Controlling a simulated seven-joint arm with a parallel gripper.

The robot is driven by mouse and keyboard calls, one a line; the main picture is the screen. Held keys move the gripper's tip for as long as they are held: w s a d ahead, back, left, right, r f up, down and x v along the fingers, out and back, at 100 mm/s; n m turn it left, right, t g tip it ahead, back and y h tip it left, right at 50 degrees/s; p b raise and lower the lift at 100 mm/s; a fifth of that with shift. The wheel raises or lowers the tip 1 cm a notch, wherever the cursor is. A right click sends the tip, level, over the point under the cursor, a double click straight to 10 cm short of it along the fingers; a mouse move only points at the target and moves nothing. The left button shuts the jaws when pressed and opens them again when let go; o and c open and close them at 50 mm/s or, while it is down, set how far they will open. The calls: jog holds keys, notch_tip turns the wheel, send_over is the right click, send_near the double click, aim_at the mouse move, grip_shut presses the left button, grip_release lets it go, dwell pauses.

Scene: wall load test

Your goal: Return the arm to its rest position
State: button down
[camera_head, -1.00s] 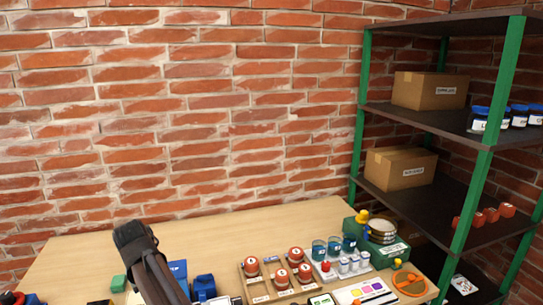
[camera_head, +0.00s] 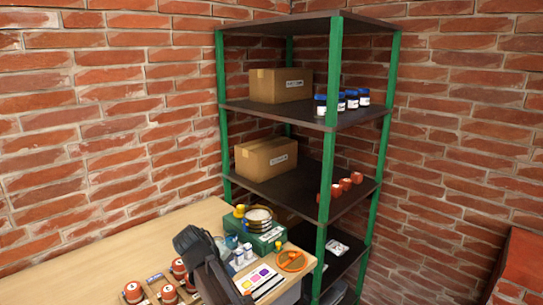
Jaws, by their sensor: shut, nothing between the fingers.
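A dark part of my arm (camera_head: 210,268) rises from the bottom edge, left of centre, in front of the table. Its blunt upper end stands over the table's items and hides some of them. No fingers show on it, and my gripper is not in view.
The wooden table (camera_head: 75,262) holds red-topped items (camera_head: 133,291), a green case (camera_head: 265,240) with stacked round sieves (camera_head: 258,218), a colour card (camera_head: 262,280) and an orange round item (camera_head: 291,261). A green-posted shelf (camera_head: 326,180) stands behind right, with boxes (camera_head: 283,86) and blue-lidded jars (camera_head: 351,99). The table's back left is bare.

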jog(key=d+f+m+g+h, duration=0.1)
jog(key=d+f, duration=0.2)
jog(key=d, duration=0.5)
jog(key=d+f, duration=0.4)
jog(key=d, duration=0.3)
jog(key=s+d+f+m+g, duration=0.1)
jog(key=s+d+f+g, duration=0.2)
jog(key=f, duration=0.6)
jog(key=s+d+f+m+g, duration=0.1)
jog(key=s+d+f, duration=0.3)
jog(key=f, duration=0.5)
jog(key=s+d+f+m+g+y, duration=0.2)
jog(key=s+d+f+g, duration=0.1)
jog(key=s+f, duration=0.9)
jog(key=s+d+f+m+g+y, duration=0.3)
jog(key=s+d+f, duration=0.2)
jog(key=s+f, duration=0.8)
jog(key=s, duration=0.8)
jog(key=shift+g, duration=0.4)
jog(key=shift+d, duration=0.1)
